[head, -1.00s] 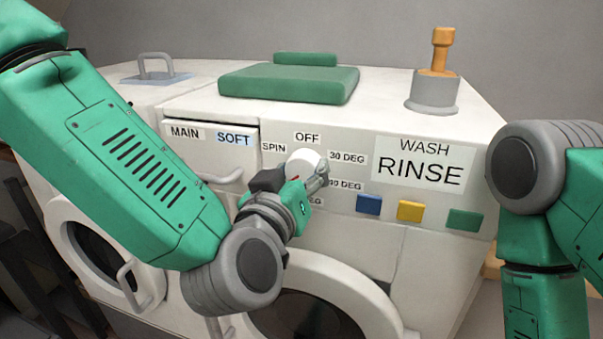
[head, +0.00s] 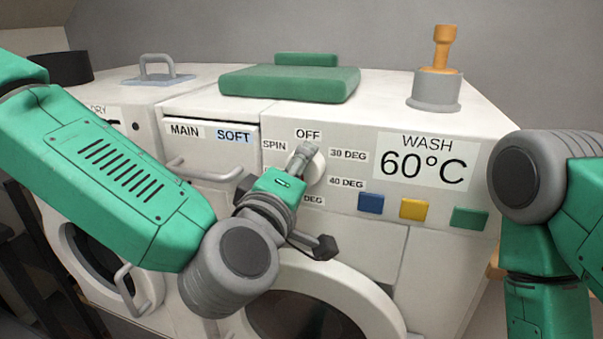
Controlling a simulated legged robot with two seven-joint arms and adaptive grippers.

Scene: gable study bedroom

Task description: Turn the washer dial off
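The white round dial (head: 318,166) is on the washer's front panel, with labels around it: OFF (head: 307,134) at the top, SPIN to the left, 30 DEG and 40 DEG to the right. The display (head: 424,163) reads WASH 60°C. My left gripper (head: 303,155) is at the dial, its grey fingers overlapping the dial's face and pointing up and right toward OFF. They cover part of the dial, so its pointer is hidden. I cannot tell whether the fingers are closed on it. My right arm shows at the right edge, but its gripper is out of view.
Blue (head: 371,203), yellow (head: 412,209) and green (head: 469,218) buttons sit below the display. A drawer handle (head: 205,172) is left of the dial.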

